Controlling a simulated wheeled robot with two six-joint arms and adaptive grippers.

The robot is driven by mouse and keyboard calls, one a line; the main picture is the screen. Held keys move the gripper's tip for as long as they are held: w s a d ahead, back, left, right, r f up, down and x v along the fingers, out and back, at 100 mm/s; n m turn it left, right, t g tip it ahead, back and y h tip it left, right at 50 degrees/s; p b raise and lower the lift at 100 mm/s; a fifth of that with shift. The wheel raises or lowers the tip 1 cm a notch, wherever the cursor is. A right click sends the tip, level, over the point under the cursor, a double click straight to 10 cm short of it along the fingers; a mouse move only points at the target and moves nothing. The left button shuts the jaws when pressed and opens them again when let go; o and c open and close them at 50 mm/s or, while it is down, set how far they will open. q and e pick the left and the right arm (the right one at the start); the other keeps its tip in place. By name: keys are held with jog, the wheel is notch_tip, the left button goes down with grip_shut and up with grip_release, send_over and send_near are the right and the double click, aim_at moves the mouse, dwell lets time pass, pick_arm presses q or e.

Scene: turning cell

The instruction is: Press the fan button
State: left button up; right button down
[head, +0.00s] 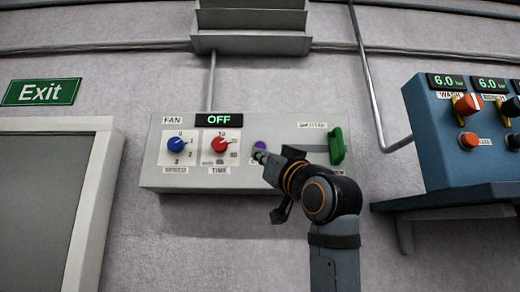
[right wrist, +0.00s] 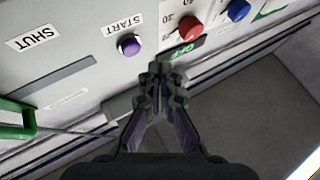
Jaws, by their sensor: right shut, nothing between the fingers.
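The fan control panel (head: 155,170) is a light grey box on the wall, with a "FAN" label and a display (head: 212,120) reading OFF. It bears a blue knob (head: 177,144), a red knob (head: 219,145) over a "TIME" label, and a purple button (head: 260,146). In the right wrist view the purple button (right wrist: 130,45) is labelled START. My right gripper (head: 257,155) is shut and empty, its tips in front of the panel just below the purple button. In the right wrist view the fingertips (right wrist: 156,70) appear beside the button, apart from it. My left gripper is not in view.
A green handle (head: 337,146) is at the panel's right end. A blue unit (head: 445,150) with displays and knobs stands on a shelf (head: 450,203) at right. A door (head: 40,205) and Exit sign (head: 41,92) are at left. Wall below the panel is bare.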

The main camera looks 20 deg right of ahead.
aim_at(263, 145)
jog(key=s+r+y, duration=0.1)
jog(key=s+r, duration=0.2)
jog(key=r, duration=0.1)
jog(key=shift+s+a+r+n+t, duration=0.3)
jog(key=shift+s+r+t, duration=0.05)
jog(key=shift+r+t, duration=0.05)
jog(key=shift+w, duration=0.15)
jog(key=shift+w+d+p, duration=0.4)
jog(key=shift+w+p, duration=0.1)
jog(key=shift+w, duration=0.85)
jog(key=shift+w+d+p, duration=0.4)
jog(key=shift+w+p, duration=0.05)
jog(key=shift+w, duration=0.95)
jog(key=shift+w+d+p, duration=0.4)
jog(key=shift+w+p, duration=0.1)
jog(key=shift+w, duration=0.85)
jog(key=shift+w+d, duration=0.15)
jog(key=shift+w, duration=0.25)
